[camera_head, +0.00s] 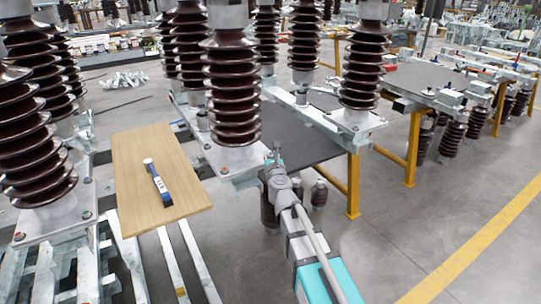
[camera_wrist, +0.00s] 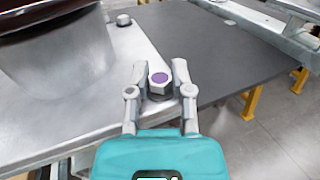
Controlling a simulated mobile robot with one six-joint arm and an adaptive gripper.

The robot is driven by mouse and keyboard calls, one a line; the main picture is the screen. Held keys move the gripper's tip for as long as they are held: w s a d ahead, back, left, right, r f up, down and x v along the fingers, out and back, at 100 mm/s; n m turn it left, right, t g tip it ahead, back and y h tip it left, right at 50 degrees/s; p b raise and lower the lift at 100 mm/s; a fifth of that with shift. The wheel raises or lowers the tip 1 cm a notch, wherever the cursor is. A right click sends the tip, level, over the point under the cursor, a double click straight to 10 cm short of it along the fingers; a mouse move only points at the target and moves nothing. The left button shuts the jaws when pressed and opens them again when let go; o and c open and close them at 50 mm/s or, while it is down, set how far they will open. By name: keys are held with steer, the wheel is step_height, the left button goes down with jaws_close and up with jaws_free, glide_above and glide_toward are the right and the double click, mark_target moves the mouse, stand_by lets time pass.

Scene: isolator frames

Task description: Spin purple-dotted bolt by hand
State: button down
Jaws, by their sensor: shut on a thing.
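The purple-dotted bolt (camera_wrist: 160,80) is a grey hex head with a purple dot on top, near the corner of a metal base plate (camera_wrist: 75,125) in the wrist view. My gripper (camera_wrist: 160,78) has a finger on each side of the bolt head and is shut on it. In the head view my gripper (camera_head: 274,158) reaches the front corner of the base plate (camera_head: 228,160) under a brown ribbed insulator (camera_head: 233,90). The bolt itself is hidden or too small to tell there.
A second bolt (camera_wrist: 123,19) without a purple dot stands farther along the plate. A wooden board (camera_head: 140,190) with a blue-and-white tool (camera_head: 158,185) lies at the left. Yellow-legged tables with dark tops (camera_head: 430,80) stand to the right. The floor at the front right is clear.

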steer(key=shift+a+m+h, duration=0.1)
steer(key=shift+m+h, duration=1)
steer(key=shift+h, duration=0.6)
steer(key=shift+h, duration=0.4)
steer(key=shift+c, duration=2.4)
jaws_free()
steer(key=s, duration=1.2)
